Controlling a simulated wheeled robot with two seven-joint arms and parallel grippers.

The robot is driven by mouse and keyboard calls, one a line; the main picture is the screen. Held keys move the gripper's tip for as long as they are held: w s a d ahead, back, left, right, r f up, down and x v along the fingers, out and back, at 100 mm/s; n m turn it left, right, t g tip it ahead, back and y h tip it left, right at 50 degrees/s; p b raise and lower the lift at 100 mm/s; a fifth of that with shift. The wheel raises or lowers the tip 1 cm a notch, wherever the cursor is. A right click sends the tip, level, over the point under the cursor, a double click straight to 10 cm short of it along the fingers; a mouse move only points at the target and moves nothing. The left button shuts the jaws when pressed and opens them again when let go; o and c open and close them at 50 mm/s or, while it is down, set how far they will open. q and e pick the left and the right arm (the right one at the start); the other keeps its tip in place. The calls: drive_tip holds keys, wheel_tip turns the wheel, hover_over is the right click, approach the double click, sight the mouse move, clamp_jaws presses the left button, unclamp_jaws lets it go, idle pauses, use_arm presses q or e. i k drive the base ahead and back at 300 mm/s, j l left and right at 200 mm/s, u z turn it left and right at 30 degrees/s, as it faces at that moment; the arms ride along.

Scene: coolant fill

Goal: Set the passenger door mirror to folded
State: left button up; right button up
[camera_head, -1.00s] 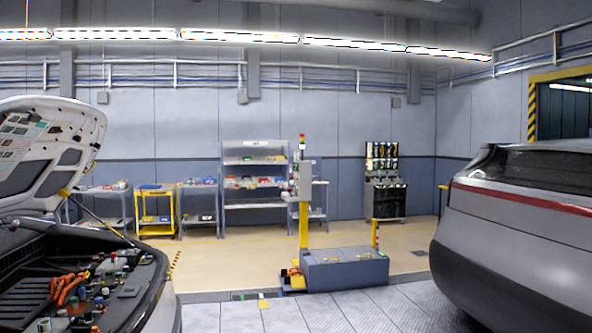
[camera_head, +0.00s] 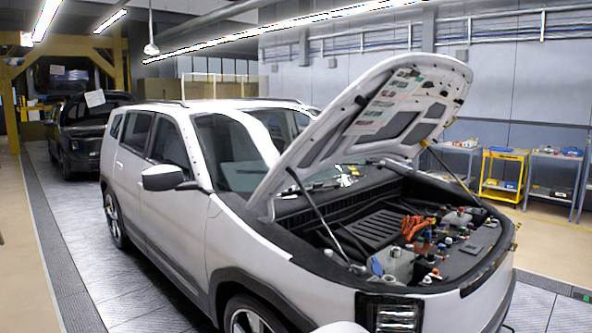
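A silver-white car (camera_head: 165,225) stands in the middle of the view with its hood (camera_head: 380,115) propped up and its front toward the lower right. One door mirror (camera_head: 162,177) shows on the side of the car facing me, at the base of the front window. It has a dark housing and sticks out from the door on a short arm. The mirror on the far side is hidden behind the raised hood and cabin. Neither of my grippers is in view.
A dark car (camera_head: 78,135) stands behind on the same grey floor track (camera_head: 75,200). Free floor runs along the near side of the white car. A yellow cart (camera_head: 503,172) and grey carts (camera_head: 553,175) stand by the right wall.

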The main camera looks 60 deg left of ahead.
sight(160, 179)
drive_tip(key=u, duration=2.65)
drive_tip(key=i+j+u, duration=0.15)
drive_tip(key=i+u, duration=0.15)
drive_tip(key=i, duration=0.25)
drive_tip(key=i+j+u, duration=0.15)
drive_tip(key=i, duration=1)
drive_tip(key=i+j+u, duration=0.2)
drive_tip(key=i, duration=0.95)
drive_tip(key=i+z, duration=0.4)
drive_tip(key=i+j+z, duration=0.2)
drive_tip(key=z, duration=0.25)
drive_tip(key=i+j+z, duration=0.6)
drive_tip(key=z, duration=0.2)
